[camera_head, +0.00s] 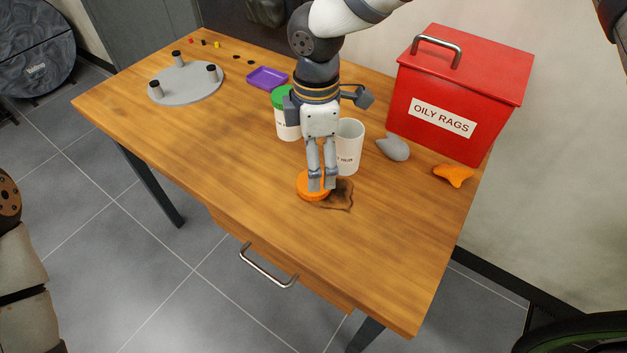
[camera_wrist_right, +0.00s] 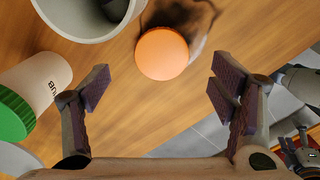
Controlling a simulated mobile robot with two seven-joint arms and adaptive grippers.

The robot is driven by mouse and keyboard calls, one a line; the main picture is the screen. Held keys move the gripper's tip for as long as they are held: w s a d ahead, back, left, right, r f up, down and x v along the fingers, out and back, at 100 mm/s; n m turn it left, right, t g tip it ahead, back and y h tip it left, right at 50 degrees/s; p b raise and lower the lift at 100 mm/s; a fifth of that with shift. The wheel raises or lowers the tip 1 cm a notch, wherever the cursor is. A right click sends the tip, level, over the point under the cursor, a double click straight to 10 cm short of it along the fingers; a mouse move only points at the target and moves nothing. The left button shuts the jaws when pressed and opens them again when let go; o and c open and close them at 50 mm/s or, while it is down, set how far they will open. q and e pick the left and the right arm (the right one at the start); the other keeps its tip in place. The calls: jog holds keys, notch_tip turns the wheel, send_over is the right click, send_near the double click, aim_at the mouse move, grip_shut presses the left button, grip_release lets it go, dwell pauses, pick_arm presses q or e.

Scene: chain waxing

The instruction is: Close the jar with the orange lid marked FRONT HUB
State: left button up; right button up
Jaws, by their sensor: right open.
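An orange lid (camera_head: 306,187) lies flat on the table, partly hidden behind my right gripper. It is a round orange disc in the wrist view (camera_wrist_right: 162,53), with no marking readable. My right gripper (camera_head: 322,181) points down over the lid; its fingers (camera_wrist_right: 160,84) are open, with nothing between them. An open white jar (camera_head: 350,148) stands upright just behind the gripper, its printed label partly hidden. Its rim shows at the top left of the wrist view (camera_wrist_right: 76,38). My left gripper is not in view; only part of that arm shows at the left edge.
A white jar with a green lid (camera_head: 283,98) stands left of the open jar. A dark stain (camera_head: 340,196) is beside the lid. A grey cloth (camera_head: 393,147), an orange cloth (camera_head: 453,175) and a red OILY RAGS bin (camera_head: 462,85) are at right. The front left table is clear.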

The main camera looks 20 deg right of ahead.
aim_at(302, 184)
jog(key=shift+r, duration=0.1)
jog(key=f, duration=0.5)
jog(key=shift+a+f, duration=0.15)
jog(key=shift+a, duration=0.05)
jog(key=c, duration=0.9)
